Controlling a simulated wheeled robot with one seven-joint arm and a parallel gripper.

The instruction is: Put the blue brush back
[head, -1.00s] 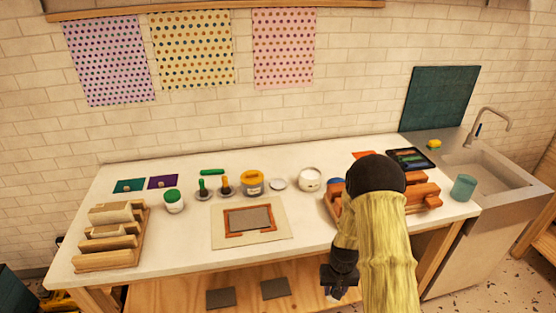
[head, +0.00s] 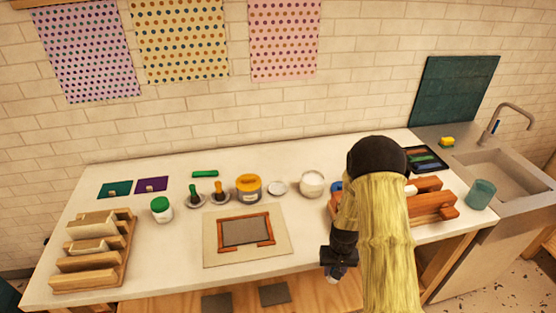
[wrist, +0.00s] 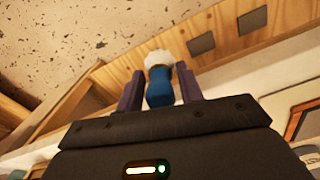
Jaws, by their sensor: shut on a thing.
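The blue brush (wrist: 162,92) is between the two fingers of my gripper (wrist: 160,90) in the wrist view, with its white bristles pointing away from the palm. My gripper (head: 337,274) is shut on it. In the head view the gripper hangs in front of the bench's front edge, right of the framed print board. A green-handled brush (head: 193,193) and an orange-handled brush (head: 218,188) stand upright on small round dishes. A pale round dish (head: 278,188) with no brush stands right of the yellow-lidded jar. A blue object (head: 336,187) shows partly behind my arm.
The white bench (head: 145,260) carries a green-lidded jar (head: 161,208), a yellow-lidded jar (head: 248,187), a white jar (head: 312,183) and the print board (head: 212,253). Wooden racks stand at the left (head: 122,265) and right (head: 432,207). A teal cup (head: 481,194) stands near the sink (head: 500,168).

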